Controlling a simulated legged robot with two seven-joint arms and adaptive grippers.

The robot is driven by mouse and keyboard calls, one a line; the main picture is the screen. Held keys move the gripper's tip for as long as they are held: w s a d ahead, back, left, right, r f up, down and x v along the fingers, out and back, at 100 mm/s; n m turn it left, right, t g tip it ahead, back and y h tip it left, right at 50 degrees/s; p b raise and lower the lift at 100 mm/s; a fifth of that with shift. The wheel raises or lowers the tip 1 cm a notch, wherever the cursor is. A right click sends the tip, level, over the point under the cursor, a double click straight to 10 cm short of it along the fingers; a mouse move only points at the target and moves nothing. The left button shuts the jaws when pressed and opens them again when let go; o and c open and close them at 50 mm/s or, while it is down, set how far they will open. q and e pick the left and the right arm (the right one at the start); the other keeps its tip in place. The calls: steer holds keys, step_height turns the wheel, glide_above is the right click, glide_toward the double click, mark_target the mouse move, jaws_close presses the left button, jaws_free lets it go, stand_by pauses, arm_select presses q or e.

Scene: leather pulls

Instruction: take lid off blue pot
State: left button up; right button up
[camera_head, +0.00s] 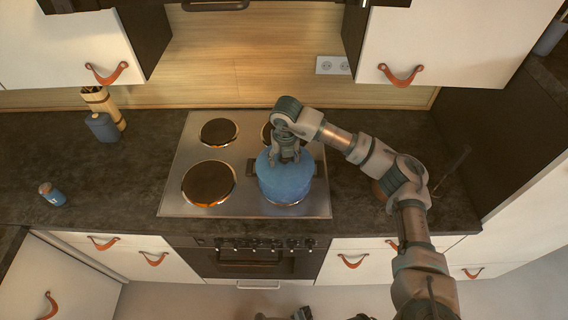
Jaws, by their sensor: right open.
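The blue pot (286,188) stands on the front right burner of the stove, with a dark side handle showing at its left. Its lid (268,165) looks the same blue and sits on top of the pot. My right gripper (285,157) points down over the lid from above, its fingers open at the middle of the lid. The gripper hides the lid's knob, and I cannot tell whether the fingers touch it.
The steel stove top (170,196) has bare burners to the left of the pot and one behind, partly hidden by my arm. A blue canister (101,127) and a small blue jar (51,194) stand on the left counter.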

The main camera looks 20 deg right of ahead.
steer(key=shift+d+f, duration=0.1)
steer(key=shift+d, duration=0.1)
steer(key=shift+d, duration=0.1)
steer(key=c, duration=0.4)
steer(key=shift+s, duration=0.1)
steer(key=c, duration=0.7)
jaws_close()
